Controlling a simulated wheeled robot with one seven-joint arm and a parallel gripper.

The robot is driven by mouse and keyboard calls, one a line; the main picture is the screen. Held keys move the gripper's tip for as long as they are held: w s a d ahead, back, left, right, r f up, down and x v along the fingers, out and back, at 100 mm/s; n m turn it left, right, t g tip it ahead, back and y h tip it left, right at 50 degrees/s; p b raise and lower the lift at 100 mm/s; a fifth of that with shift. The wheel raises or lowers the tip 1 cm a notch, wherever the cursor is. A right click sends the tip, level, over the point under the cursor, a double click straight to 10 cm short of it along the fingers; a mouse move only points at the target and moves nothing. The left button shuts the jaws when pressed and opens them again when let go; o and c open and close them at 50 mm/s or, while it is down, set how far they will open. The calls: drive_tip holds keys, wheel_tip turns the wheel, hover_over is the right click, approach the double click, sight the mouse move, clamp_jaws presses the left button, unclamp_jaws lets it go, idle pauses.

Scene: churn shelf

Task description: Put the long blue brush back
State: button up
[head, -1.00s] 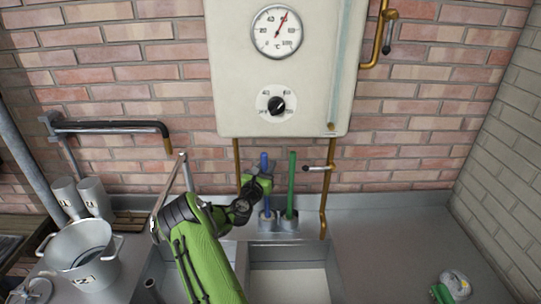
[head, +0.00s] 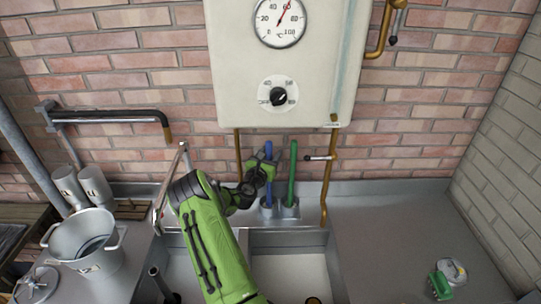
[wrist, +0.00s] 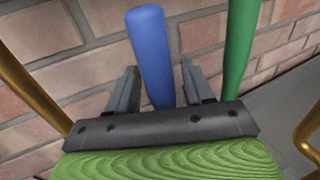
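The long blue brush shows as a blue handle (head: 268,149) standing upright in the left of two metal cups (head: 267,208) at the wall, in the head view. In the wrist view the blue handle (wrist: 153,57) rises between the two fingers. My gripper (wrist: 160,84) is open, with a finger on each side of the handle and a narrow gap at the right finger. In the head view my gripper (head: 265,169) is at the handle above the cup. The brush's lower end is hidden in the cup.
A green handle (head: 293,168) stands in the right cup (head: 288,209), close beside. Brass pipes (head: 327,190) run on both sides. A sink basin (head: 288,276) lies in front. A bucket (head: 83,249) stands left; a green-and-white object (head: 449,279) lies right. The right counter is mostly clear.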

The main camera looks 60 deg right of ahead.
drive_tip(key=shift+d+r, duration=0.1)
drive_tip(key=shift+d, duration=0.05)
drive_tip(key=s+a+b, duration=0.1)
drive_tip(key=a+b, duration=0.1)
drive_tip(key=a, duration=1)
